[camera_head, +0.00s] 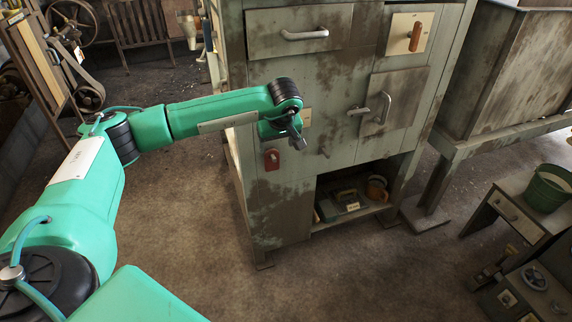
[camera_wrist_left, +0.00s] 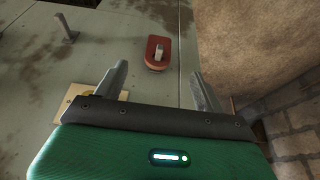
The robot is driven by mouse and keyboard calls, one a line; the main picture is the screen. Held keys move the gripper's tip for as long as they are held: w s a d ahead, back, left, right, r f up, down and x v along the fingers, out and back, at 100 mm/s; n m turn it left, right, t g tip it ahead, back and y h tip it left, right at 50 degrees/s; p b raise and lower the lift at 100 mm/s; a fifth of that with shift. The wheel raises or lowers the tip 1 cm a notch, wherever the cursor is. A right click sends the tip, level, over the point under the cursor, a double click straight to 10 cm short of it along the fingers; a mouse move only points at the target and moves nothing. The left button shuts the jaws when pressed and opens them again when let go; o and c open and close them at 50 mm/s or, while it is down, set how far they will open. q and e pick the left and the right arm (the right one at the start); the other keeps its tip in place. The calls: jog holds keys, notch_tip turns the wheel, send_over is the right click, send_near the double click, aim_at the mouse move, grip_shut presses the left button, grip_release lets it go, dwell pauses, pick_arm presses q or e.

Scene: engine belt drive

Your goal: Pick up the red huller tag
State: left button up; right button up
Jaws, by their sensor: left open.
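The red huller tag (camera_head: 271,159) hangs on the lower left of the grey-green cabinet's front in the head view. In the left wrist view the tag (camera_wrist_left: 152,62) is a rounded red piece around a grey peg. My left gripper (camera_head: 298,138) is above and to the right of the tag in the head view, close to the cabinet front. In the wrist view its two fingers (camera_wrist_left: 160,84) are spread and empty. The tag lies beyond them, between their lines and apart from both. My right gripper is in neither view.
The cabinet (camera_head: 283,205) has a drawer handle (camera_head: 305,34), a metal lever (camera_head: 384,106) and an open lower shelf (camera_head: 350,213) holding items. Floor in front is clear.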

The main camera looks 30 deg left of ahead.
pick_arm(q)
send_over(272, 162)
jog(key=s+d, duration=0.2)
notch_tip(272, 162, down, 7)
jog(key=shift+b, duration=0.4)
jog(key=shift+w+b+x, duration=0.15)
jog(key=shift+b+x, duration=0.05)
jog(key=shift+x, duration=1.3)
jog(key=shift+w+b+x, duration=0.15)
jog(key=shift+x, duration=1.3)
jog(key=shift+a+r, duration=0.15)
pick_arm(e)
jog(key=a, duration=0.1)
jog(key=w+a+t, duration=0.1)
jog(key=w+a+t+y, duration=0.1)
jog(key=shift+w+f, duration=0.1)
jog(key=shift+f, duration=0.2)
pick_arm(q)
jog(key=shift+c, duration=0.4)
jog(key=c, duration=1)
